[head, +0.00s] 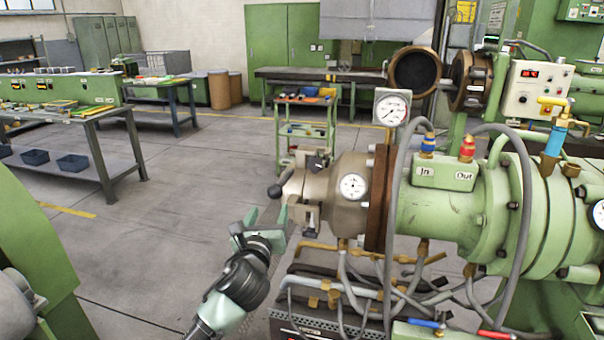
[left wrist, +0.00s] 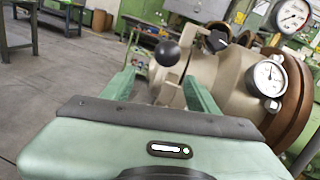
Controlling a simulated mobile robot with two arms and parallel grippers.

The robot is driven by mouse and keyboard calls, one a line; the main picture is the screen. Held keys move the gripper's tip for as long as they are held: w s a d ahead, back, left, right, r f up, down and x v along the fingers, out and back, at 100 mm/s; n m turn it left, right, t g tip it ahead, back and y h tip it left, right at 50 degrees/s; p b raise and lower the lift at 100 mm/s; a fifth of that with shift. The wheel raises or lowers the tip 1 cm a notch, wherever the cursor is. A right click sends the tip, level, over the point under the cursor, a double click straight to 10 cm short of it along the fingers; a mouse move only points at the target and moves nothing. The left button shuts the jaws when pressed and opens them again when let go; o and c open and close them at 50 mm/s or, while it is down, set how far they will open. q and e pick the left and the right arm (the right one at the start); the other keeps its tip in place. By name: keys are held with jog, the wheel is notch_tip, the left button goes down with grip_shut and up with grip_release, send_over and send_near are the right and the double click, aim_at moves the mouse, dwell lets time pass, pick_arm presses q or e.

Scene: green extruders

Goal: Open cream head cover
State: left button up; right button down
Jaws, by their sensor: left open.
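The cream extruder head (head: 341,216) is a rounded beige body with a round dial gauge (head: 353,186). It is joined to a brown flange (head: 381,200) on the green barrel. At its left end is the head cover with a clamp, and a lever with a black ball knob (head: 275,191) points left. My left gripper (head: 266,214) is open, just below and left of the knob. In the left wrist view the knob (left wrist: 167,53) shows beyond and between the spread fingers (left wrist: 158,88). The fingers appear empty; contact with the cover cannot be told. My right gripper is not in view.
Grey hoses (head: 391,280) and brass fittings hang below the barrel. A pressure gauge (head: 392,108) stands above the head. A green trolley (head: 307,130) is behind it. A workbench (head: 70,112) stands at far left. The floor left of the head is clear.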

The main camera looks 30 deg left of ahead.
aim_at(273, 196)
pick_arm(q)
jog(key=shift+w+r, duration=0.3)
jog(key=shift+r, duration=0.6)
jog(key=shift+w+r, duration=0.15)
jog(key=shift+r, duration=0.05)
jog(key=x, duration=0.1)
jog(key=p+x, duration=0.1)
jog(key=x, duration=0.1)
jog(key=shift+d+r, duration=0.1)
jog(key=shift+r, duration=0.2)
jog(key=x, duration=0.2)
jog(key=shift+w+f, duration=0.2)
jog(key=shift+w, duration=0.05)
jog(key=shift+w+a, duration=0.35)
jog(key=shift+w, duration=0.05)
jog(key=c, duration=0.9)
grip_shut()
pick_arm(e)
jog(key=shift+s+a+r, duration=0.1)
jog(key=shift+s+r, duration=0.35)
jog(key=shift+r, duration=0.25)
